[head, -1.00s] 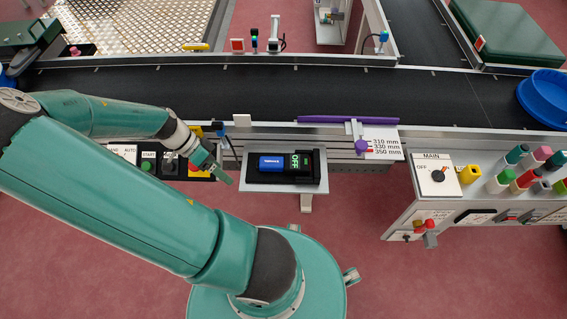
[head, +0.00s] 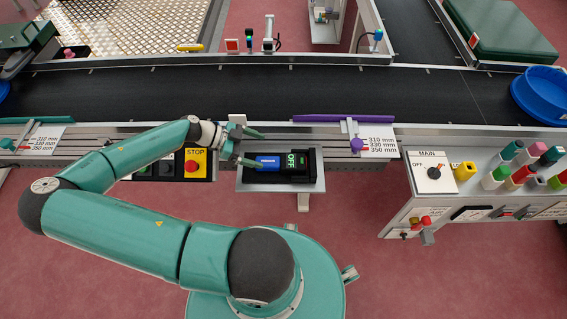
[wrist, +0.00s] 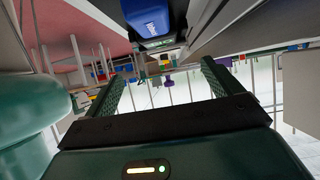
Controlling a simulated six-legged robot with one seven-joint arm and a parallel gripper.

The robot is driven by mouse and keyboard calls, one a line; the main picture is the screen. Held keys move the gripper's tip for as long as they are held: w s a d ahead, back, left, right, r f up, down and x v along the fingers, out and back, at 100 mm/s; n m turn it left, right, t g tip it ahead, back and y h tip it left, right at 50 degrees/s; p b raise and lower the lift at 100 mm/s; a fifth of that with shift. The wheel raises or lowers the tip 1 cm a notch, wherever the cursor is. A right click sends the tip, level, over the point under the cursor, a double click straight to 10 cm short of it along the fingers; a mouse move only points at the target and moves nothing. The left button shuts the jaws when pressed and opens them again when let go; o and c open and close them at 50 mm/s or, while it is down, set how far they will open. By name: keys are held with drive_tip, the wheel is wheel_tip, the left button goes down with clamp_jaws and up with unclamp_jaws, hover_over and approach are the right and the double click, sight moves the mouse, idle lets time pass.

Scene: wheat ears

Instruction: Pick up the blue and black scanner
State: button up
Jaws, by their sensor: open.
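The blue and black scanner (head: 268,161) lies on a small grey shelf (head: 259,187) in front of the conveyor in the head view. Its blue part is at the left, and a black part with a green-lettered "OFF" display is at the right. My gripper (head: 254,149) is at the scanner's left end with its fingers pointing right, open and empty. In the wrist view the scanner (wrist: 150,18) shows at the top centre, beyond the two spread green fingers. The head view does not clearly show whether a finger touches it.
The black conveyor (head: 290,95) runs behind the shelf. A purple guide rail (head: 345,118) borders it. A panel with a MAIN switch (head: 434,172) and coloured markers stands at the right.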

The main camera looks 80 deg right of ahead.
sight(280, 161)
drive_tip(key=f, duration=0.1)
drive_tip(key=s+f, duration=0.1)
drive_tip(key=f, duration=0.1)
drive_tip(key=shift+d+f, duration=0.1)
drive_tip(key=shift+f, duration=0.05)
drive_tip(key=x, duration=0.6)
drive_tip(key=shift+s+f, duration=0.1)
drive_tip(key=shift+s, duration=0.05)
drive_tip(key=c, duration=1.6)
drive_tip(key=shift+o, duration=0.2)
drive_tip(key=shift+r, duration=0.6)
wheel_tip(280, 161, up, 2)
drive_tip(key=shift+s+r, duration=0.1)
drive_tip(key=shift+r, duration=0.1)
drive_tip(key=s+r, duration=0.1)
drive_tip(key=s+a+r, duration=0.1)
drive_tip(key=r, duration=0.1)
drive_tip(key=s+a+r, duration=0.1)
drive_tip(key=shift+s+a+r, duration=0.15)
drive_tip(key=shift+s+r, duration=0.15)
drive_tip(key=shift+r, duration=0.1)
drive_tip(key=s+a+r, duration=0.4)
drive_tip(key=s, duration=0.4)
drive_tip(key=shift+s+a+r, duration=0.15)
drive_tip(key=shift+a+r, duration=0.2)
drive_tip(key=shift+a, duration=0.05)
